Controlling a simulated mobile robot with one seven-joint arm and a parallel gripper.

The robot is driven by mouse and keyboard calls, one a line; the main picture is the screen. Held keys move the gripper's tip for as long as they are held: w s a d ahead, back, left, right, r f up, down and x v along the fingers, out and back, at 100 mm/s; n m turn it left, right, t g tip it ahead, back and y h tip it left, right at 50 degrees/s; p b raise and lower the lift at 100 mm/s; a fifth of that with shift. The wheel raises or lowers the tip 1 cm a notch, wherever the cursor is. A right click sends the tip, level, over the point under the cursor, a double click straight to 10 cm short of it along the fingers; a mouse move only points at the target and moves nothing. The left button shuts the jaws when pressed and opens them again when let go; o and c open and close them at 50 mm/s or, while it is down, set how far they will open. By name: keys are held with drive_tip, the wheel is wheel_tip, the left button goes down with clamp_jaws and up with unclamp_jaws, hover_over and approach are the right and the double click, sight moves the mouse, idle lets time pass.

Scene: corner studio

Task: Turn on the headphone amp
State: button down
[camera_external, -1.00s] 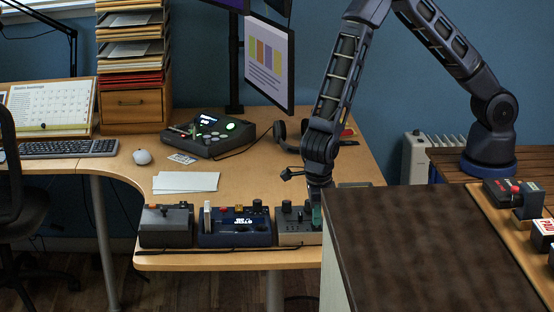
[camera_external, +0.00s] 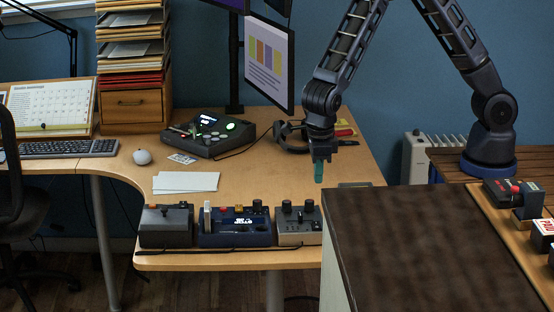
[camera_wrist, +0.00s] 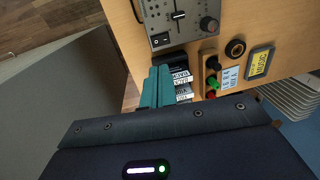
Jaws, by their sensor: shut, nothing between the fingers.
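A row of devices stands along the front edge of the desk. At its right end is a small grey unit (camera_external: 297,224) with knobs on top. I take it to be the headphone amp, but no readable name confirms this. The wrist view shows a grey panel (camera_wrist: 180,20) with a slider, a dark knob and a black rocker switch (camera_wrist: 160,40); its setting is too small to tell. My gripper (camera_external: 319,176) has teal fingers, shut and empty, pointing down above and apart from the grey unit. In the wrist view its fingertips (camera_wrist: 159,70) are below the panel.
A blue device (camera_external: 235,229) and a grey pedal-like box (camera_external: 166,226) stand left of the grey unit. A dark-topped cabinet (camera_external: 420,240) stands close at right. The wrist view shows red and green knobs (camera_wrist: 212,73) beside labelled parts. Bare desk (camera_external: 250,175) lies behind the row.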

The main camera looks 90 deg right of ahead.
sight(316, 222)
drive_tip(key=shift+r, duration=0.4)
drive_tip(key=shift+d, duration=0.1)
drive_tip(key=shift+s+d, duration=0.15)
drive_tip(key=shift+d, duration=0.45)
drive_tip(key=shift+f, duration=0.1)
drive_tip(key=f, duration=0.4)
drive_tip(key=d+f, duration=0.1)
drive_tip(key=f, duration=0.8)
drive_tip(key=shift+d+f, duration=0.3)
